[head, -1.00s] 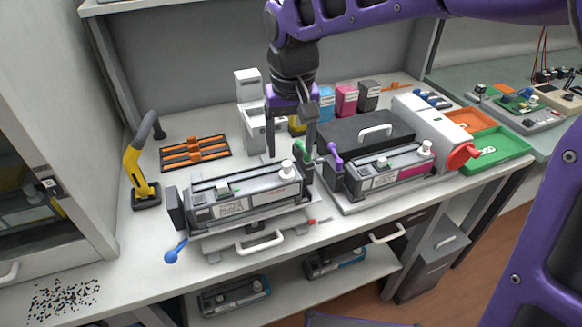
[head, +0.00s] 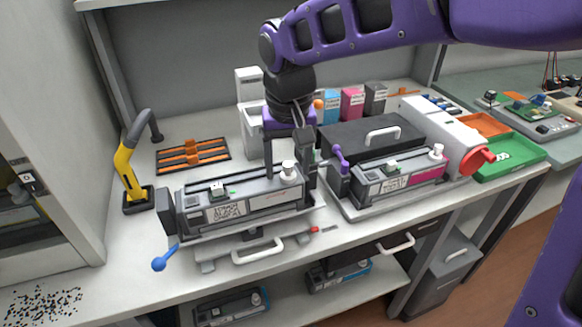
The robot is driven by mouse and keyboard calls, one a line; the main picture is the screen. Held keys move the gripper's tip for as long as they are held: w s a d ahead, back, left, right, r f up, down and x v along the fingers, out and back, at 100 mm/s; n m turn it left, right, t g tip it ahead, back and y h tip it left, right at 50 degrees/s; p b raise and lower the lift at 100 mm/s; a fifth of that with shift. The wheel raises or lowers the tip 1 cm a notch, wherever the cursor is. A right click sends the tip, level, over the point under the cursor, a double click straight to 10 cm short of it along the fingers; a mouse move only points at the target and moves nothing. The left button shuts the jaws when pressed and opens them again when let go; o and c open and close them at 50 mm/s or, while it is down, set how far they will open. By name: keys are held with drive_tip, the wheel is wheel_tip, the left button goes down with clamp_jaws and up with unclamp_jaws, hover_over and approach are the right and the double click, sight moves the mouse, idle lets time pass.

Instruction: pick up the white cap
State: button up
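A white cap (head: 289,173) stands upright on the right end of the left grey toner cartridge (head: 235,208). A second white cap (head: 438,152) stands on the right end of the right cartridge (head: 395,181), which has a magenta patch. My gripper (head: 290,173) is open, pointing down over the right end of the left cartridge. Its two dark fingers appear on either side of the first cap, with a visible gap to each. The tip of the left finger is hidden behind the cartridge, and I cannot tell the exact depth.
A purple-knobbed lever (head: 338,160) stands close to the right of my gripper. A black case (head: 345,138) with a white handle is behind the right cartridge. A blue-knobbed lever (head: 165,258) sticks out at front left. An orange rack (head: 193,155) and a yellow tool (head: 130,172) are left.

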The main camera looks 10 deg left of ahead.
clamp_jaws()
drive_tip(key=shift+r, duration=0.1)
